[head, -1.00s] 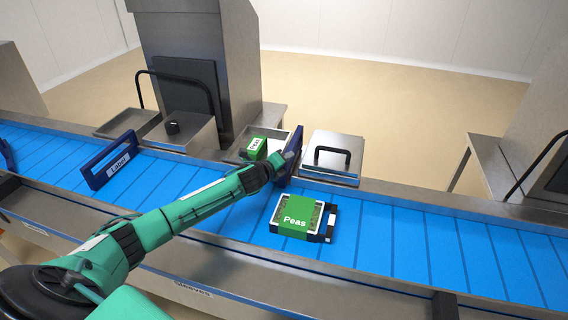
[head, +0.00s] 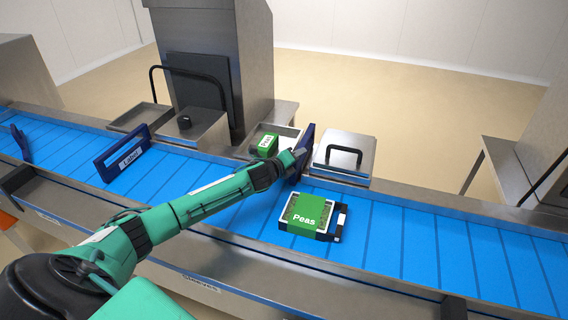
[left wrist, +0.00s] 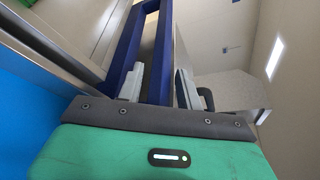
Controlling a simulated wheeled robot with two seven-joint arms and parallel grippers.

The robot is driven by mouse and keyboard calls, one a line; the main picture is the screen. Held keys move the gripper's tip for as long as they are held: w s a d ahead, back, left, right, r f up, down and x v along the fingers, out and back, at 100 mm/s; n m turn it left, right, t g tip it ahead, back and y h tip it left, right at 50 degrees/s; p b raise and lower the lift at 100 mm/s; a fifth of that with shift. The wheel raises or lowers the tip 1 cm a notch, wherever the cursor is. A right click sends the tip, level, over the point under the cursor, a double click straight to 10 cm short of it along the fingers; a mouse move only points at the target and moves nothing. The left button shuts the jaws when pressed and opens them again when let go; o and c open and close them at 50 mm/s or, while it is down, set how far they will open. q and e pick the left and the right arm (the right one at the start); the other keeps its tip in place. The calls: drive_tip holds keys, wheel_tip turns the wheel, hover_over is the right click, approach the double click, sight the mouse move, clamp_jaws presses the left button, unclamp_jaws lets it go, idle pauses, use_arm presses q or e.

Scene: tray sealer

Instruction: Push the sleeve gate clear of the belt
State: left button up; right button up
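The sleeve gate is a dark blue frame (head: 305,142) at the belt's far edge, between the green box's tray and a lidded steel box. It slants away from me, its near end at the edge of the blue belt (head: 245,215). My left gripper (head: 298,156) is at the gate. In the left wrist view, one bar of the frame (left wrist: 160,60) stands between my two grey fingers (left wrist: 160,88), close to both, so they look shut on it. The exact contact is hard to see. My right gripper is not in view.
A green Peas pack (head: 310,211) sits on the belt in front of the gate. A Label gate (head: 123,153) stands across the belt to the left. A steel box with a black handle (head: 344,160) and a tray with a green box (head: 264,143) flank the sleeve gate.

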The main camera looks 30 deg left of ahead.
use_arm(q)
drive_tip(key=b+v, duration=0.3)
drive_tip(key=v, duration=1)
drive_tip(key=shift+b, duration=0.3)
drive_tip(key=shift+r, duration=0.15)
